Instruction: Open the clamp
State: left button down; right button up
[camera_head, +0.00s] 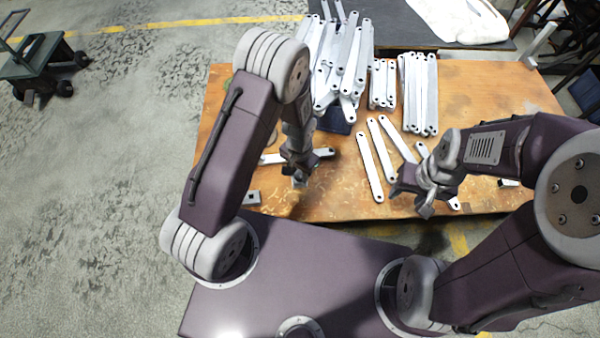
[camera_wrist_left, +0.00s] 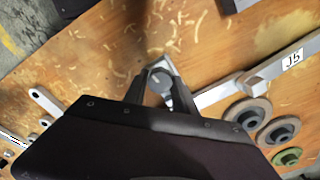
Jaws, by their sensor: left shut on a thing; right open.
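My left gripper (camera_head: 300,178) is low over the front of the wooden table, beside a pale metal bar. In the left wrist view, its dark fingers (camera_wrist_left: 163,88) are shut on a small grey metal part with a rounded end (camera_wrist_left: 160,80), which looks like part of the clamp. The fingers hide much of it. A pale bar marked J5 (camera_wrist_left: 292,58) with a raised block runs right from near the fingers. I cannot tell whether the clamp is open. My right gripper (camera_head: 427,205) is open near the front right of the table, above loose brackets.
Several loose brackets (camera_head: 370,167) lie between my grippers. Round discs (camera_wrist_left: 278,130) lie beside the J5 bar. A dark cart (camera_head: 38,68) stands on the floor at left.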

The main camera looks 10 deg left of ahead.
pick_arm(q)
jog(key=n, duration=0.2)
jog(key=n+p, duration=0.1)
jog(key=shift+r+n, duration=0.2)
jog(key=shift+n, duration=0.2)
jog(key=n+p, duration=0.1)
jog(key=n, duration=0.3)
jog(key=shift+n+p, duration=0.3)
jog(key=shift+p, duration=0.05)
jog(key=n+p, duration=0.1)
jog(key=n, duration=0.5)
jog(key=shift+n, duration=0.3)
jog(key=n, duration=0.2)
jog(key=shift+f+n+p, duration=0.2)
jog(key=shift+n+p, duration=0.2)
jog(key=c, duration=1.1)
grip_release()
